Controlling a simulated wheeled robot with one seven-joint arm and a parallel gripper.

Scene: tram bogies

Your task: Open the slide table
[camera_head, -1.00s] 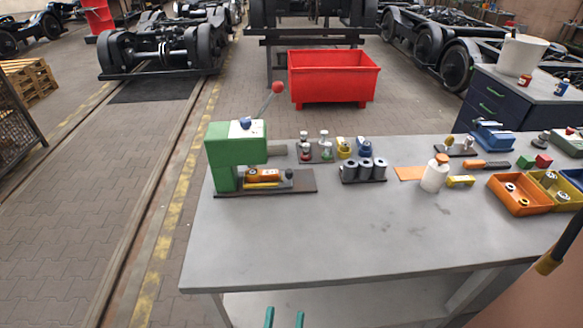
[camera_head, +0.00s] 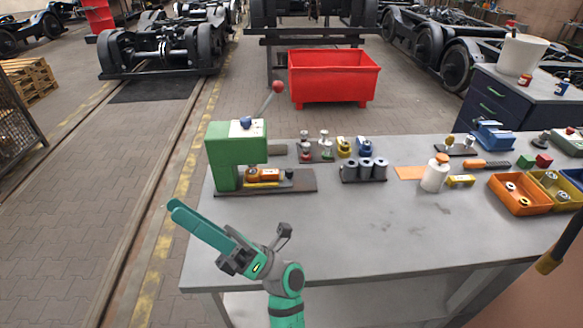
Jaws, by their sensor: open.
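A green press (camera_head: 222,160) with a red-knobbed lever (camera_head: 278,88) stands at the left end of the grey workbench. Under its head, an orange and yellow block (camera_head: 262,174) sits on what looks like the slide table (camera_head: 285,186), low on the dark base plate. I cannot tell how far the slide table is out. My gripper (camera_head: 172,206) is in front of the bench's left edge, left of and nearer than the press, pointing up and left. It is open, with nothing seen between its teal fingers, and apart from the press.
Behind and right of the press stand small fittings (camera_head: 315,147) and a rack of grey cylinders (camera_head: 364,170). A white bottle (camera_head: 435,173) and an orange bin (camera_head: 518,193) are further right. The bench's front middle (camera_head: 350,235) is clear.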

